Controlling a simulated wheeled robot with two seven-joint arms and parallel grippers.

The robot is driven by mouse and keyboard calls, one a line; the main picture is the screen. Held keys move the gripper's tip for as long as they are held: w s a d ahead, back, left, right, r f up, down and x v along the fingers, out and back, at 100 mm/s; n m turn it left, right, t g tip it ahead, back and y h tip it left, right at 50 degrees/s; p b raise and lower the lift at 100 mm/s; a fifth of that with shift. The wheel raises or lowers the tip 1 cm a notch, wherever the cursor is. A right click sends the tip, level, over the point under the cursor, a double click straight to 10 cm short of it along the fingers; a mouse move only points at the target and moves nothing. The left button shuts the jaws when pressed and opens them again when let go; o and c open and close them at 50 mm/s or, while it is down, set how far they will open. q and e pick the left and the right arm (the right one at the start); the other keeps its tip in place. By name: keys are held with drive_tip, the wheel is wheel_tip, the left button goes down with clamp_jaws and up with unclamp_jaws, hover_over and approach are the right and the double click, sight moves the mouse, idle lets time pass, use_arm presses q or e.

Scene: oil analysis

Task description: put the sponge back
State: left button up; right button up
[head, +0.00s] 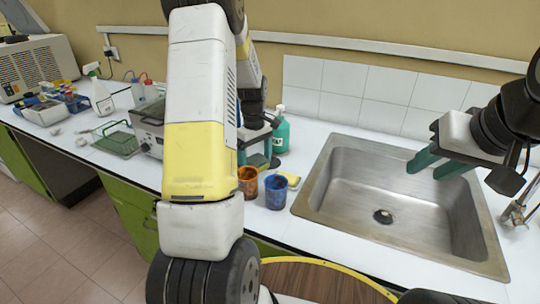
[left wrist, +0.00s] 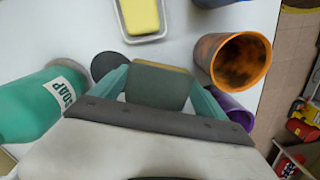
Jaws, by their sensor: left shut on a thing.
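My left gripper (left wrist: 160,92) is shut on a sponge (left wrist: 158,85), a dark grey-green block with a thin tan layer. The sponge sits between the teal fingers, and it shows partly in the head view (head: 258,160) behind my arm. A yellow block (left wrist: 141,15) lies in a small pale dish (left wrist: 146,39) just beyond the held sponge in the left wrist view. My right gripper (head: 437,165) hangs over the sink with its teal fingers apart and nothing between them.
An orange cup (head: 248,181) and a blue cup (head: 275,193) stand near the counter's front edge. A green soap bottle (head: 281,132) stands behind my left gripper. The steel sink (head: 345,208) is on the right. A purple cup (left wrist: 237,112) is beside the right finger in the left wrist view.

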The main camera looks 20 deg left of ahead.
sight(256, 162)
use_arm(q)
drive_tip(key=shift+f, duration=1.1)
drive_tip(key=o, duration=1.3)
wheel_tip(256, 162, up, 12)
drive_tip(key=s+d+r+m+t, duration=0.25)
drive_tip(key=s+d+r, duration=0.2)
drive_tip(key=r, duration=0.35)
drive_tip(key=s+d+r+m+t+h, duration=0.1)
drive_tip(key=s+d+r+m+t, duration=0.1)
drive_tip(key=s, duration=0.7)
drive_tip(key=s+d+r+m+t+h, duration=0.1)
drive_tip(key=s+d+r+m+t, duration=0.1)
drive_tip(key=s+d+m, duration=0.4)
drive_tip(key=s+r+m, duration=0.1)
drive_tip(key=s+m, duration=0.1)
drive_tip(key=s, duration=0.2)
drive_tip(key=shift+r, duration=0.4)
